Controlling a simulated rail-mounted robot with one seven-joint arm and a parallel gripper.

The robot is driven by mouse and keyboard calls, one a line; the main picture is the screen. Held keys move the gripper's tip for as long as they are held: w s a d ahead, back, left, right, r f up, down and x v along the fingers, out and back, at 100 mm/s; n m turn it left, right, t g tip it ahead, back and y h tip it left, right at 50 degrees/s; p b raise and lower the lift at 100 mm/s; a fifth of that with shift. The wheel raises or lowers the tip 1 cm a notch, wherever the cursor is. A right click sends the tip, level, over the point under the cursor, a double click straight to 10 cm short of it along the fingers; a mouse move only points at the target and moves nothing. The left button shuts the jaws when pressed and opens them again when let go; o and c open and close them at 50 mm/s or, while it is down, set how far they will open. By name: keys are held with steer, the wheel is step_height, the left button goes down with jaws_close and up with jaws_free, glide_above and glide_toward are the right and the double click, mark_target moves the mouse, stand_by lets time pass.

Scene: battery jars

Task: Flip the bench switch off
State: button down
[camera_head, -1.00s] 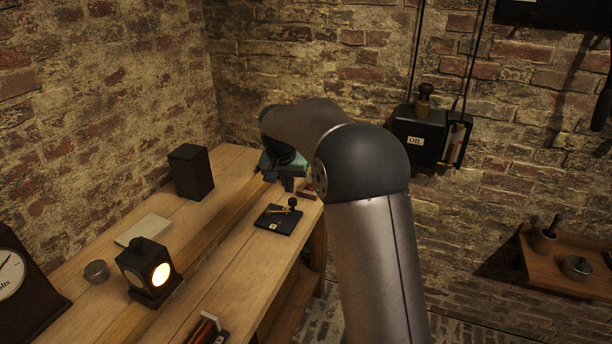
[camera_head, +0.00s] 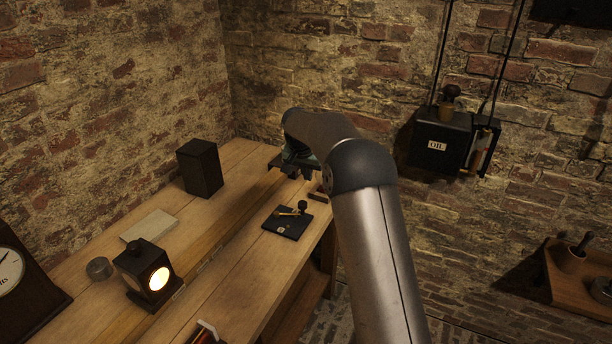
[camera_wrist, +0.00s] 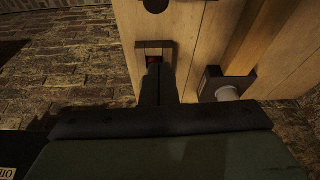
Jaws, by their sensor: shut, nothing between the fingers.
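A small wooden-framed fitting (camera_wrist: 153,48) with a red part inside sits near the bench edge in the wrist view. It looks like the bench switch, but its on or off position is unclear. It also shows in the head view, small and dark, beside my arm (camera_head: 318,196). My gripper (camera_wrist: 158,70) is shut and empty, its tips at the fitting's near side and covering part of it. Whether they touch is unclear. In the head view, my gripper (camera_head: 300,174) is at the bench's far end, partly hidden by my arm.
A black plate with a brass lever and dark knob (camera_head: 288,221) lies nearby on the bench. A lit lamp (camera_head: 147,272), black box (camera_head: 200,168) and pale pad (camera_head: 149,225) stand farther left. A pale cylinder (camera_wrist: 228,93) on a dark mount is right of my fingers.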

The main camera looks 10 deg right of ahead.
steer(key=p+x, duration=0.1)
steer(key=x, duration=0.6)
steer(key=shift+w+f, duration=0.1)
steer(key=shift+f, duration=0.15)
steer(key=s+a, duration=0.1)
steer(key=s, duration=0.2)
steer(key=shift+a+r+p, duration=0.15)
steer(key=shift+a+p, duration=0.25)
steer(key=shift+s+a, duration=0.2)
steer(key=shift+s, duration=0.05)
